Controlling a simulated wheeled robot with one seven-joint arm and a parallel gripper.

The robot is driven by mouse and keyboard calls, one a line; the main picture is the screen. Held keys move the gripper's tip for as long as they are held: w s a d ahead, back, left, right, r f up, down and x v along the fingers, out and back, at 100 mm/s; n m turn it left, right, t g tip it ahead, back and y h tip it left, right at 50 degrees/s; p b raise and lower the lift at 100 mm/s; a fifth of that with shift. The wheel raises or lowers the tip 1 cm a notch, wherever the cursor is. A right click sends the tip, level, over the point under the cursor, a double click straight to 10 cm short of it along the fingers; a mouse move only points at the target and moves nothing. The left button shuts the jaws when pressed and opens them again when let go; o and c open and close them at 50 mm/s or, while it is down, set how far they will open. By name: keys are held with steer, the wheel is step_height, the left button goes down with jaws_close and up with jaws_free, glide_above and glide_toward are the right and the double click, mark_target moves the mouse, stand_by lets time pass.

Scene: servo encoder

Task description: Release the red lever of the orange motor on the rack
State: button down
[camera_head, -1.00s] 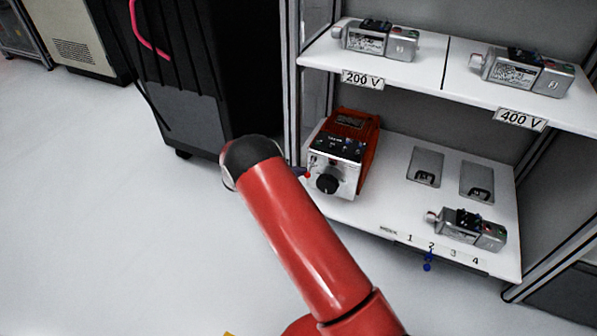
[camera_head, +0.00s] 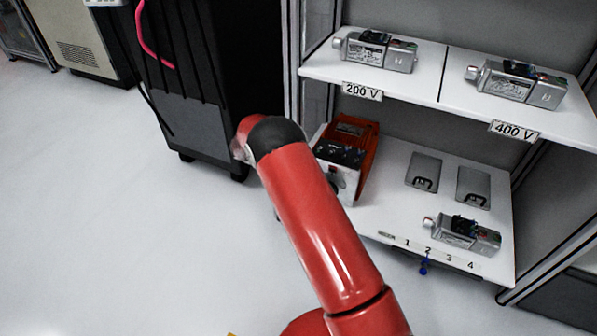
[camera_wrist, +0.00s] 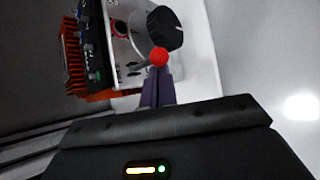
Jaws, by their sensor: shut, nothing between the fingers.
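The orange motor (camera_head: 361,138) stands on the lower rack shelf, with an orange finned housing and a pale front panel. My red arm partly covers its front in the head view. In the wrist view, the motor (camera_wrist: 72,55) is at the upper left, with a black knob (camera_wrist: 160,28) on its front. The red ball end of the lever (camera_wrist: 158,57) shows just beyond my fingertips. My gripper (camera_wrist: 157,76) is shut and empty, its dark fingers pointing at the red ball. I cannot tell whether they touch it. The head view hides my gripper.
Several grey motors sit on the upper shelf (camera_head: 440,90) and one (camera_head: 462,232) on the lower shelf. Two dark-slotted plates (camera_head: 424,172) lie on the lower shelf. A blue knob (camera_head: 423,270) hangs below its front edge. A black cabinet stands left of the rack.

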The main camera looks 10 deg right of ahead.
steer(key=shift+w+d+r+n+g+y+p, duration=0.1)
steer(key=shift+r+n+g+y+p, duration=0.25)
steer(key=shift+r+g, duration=0.25)
steer(key=shift+r+p, duration=0.4)
steer(key=shift+r, duration=0.4)
steer(key=shift+d, duration=0.1)
